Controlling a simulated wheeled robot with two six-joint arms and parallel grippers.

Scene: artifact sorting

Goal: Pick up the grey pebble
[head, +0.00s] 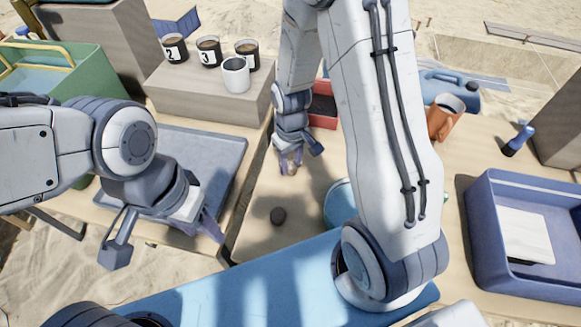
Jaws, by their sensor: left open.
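A grey tray (228,150) lies left and a blue bin (490,235) right. Numbered cups (209,52) and a white mug (236,76) stand on a wooden block. An orange mug (441,122) is back right. A teal round object (338,205) is partly hidden behind my right arm.

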